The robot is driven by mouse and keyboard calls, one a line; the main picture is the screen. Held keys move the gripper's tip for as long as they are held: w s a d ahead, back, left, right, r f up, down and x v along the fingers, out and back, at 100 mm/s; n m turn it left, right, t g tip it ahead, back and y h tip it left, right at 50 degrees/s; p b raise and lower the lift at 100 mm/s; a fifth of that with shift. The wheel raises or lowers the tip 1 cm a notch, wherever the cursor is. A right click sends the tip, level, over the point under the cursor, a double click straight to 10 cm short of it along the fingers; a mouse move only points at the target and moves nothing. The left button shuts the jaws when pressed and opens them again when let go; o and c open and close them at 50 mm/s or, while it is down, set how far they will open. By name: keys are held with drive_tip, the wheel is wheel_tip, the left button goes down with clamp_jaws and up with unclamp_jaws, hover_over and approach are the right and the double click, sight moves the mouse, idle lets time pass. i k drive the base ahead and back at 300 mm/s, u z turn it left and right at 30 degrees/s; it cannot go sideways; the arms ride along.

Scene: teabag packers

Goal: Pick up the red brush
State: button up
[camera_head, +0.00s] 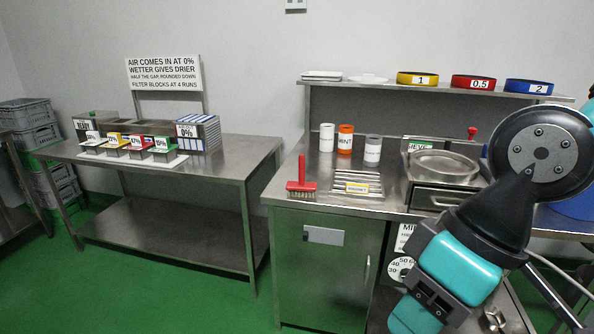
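The red brush (301,176) stands at the front left edge of the right steel counter (290,160). Its red handle points up and its pale bristles face down over the front edge. My arm, black with teal covers, fills the right side of the picture, well to the right of the brush. My gripper is not visible in this view. Nothing covers the brush.
Right of the brush lies a metal rack (357,186) with a yellow label. A sieve machine (443,168) sits further right. A separate steel table (225,158) stands left, with a gap between.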

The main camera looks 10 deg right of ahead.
sight(296, 188)
drive_tip(key=i, duration=0.45)
drive_tip(key=u, duration=1.4)
drive_tip(key=i, duration=2.2)
drive_tip(key=z, duration=2.1)
